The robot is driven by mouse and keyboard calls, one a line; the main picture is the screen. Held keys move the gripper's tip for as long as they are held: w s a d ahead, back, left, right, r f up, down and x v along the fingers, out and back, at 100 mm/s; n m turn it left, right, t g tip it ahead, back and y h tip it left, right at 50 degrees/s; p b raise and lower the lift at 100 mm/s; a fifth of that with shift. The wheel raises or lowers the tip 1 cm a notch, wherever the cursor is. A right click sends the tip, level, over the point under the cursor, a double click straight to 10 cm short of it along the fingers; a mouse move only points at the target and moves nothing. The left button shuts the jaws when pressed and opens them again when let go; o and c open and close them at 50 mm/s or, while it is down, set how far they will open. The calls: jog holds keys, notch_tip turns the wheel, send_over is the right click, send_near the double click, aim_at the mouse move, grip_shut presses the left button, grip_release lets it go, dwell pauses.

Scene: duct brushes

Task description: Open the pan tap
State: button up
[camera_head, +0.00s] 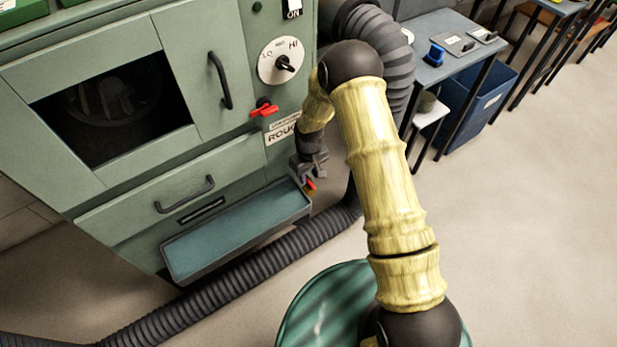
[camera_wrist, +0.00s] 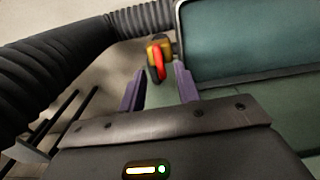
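The pan tap shows in the wrist view as a red handle (camera_wrist: 157,62) on a brass-coloured body (camera_wrist: 161,45), at the edge of the green pan (camera_wrist: 235,40). In the head view only a bit of the red handle (camera_head: 311,185) shows beside my gripper (camera_head: 310,168), at the right end of the pan (camera_head: 235,232). My gripper's two purple fingers (camera_wrist: 160,72) are apart with nothing between them. The handle appears in the gap between the fingertips, seemingly just beyond them. I cannot tell whether they touch it.
The green cabinet (camera_head: 228,165) has a drawer handle (camera_head: 184,195), a dial (camera_head: 281,62) and another red-handled valve (camera_head: 264,109) above the pan. A thick dark hose (camera_head: 235,285) runs along the floor in front of the pan; it passes close to the tap in the wrist view (camera_wrist: 60,58).

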aim_at(309, 181)
notch_tip(309, 181, up, 14)
jog(key=p, duration=0.2)
jog(key=shift+p, duration=0.3)
jog(key=s+d+r+m+t, duration=0.1)
jog(key=s+d+r+m, duration=0.3)
jog(key=s+d+r, duration=0.5)
jog(key=s+d+r+m+t, duration=0.25)
jog(key=s+d+r, duration=0.45)
jog(key=s, duration=0.4)
notch_tip(309, 181, up, 25)
jog(key=p, duration=2.5)
jog(key=shift+w+a+g, duration=0.35)
jog(key=shift+w+g, duration=0.05)
jog(key=shift+g, duration=0.05)
jog(key=shift+m, duration=0.25)
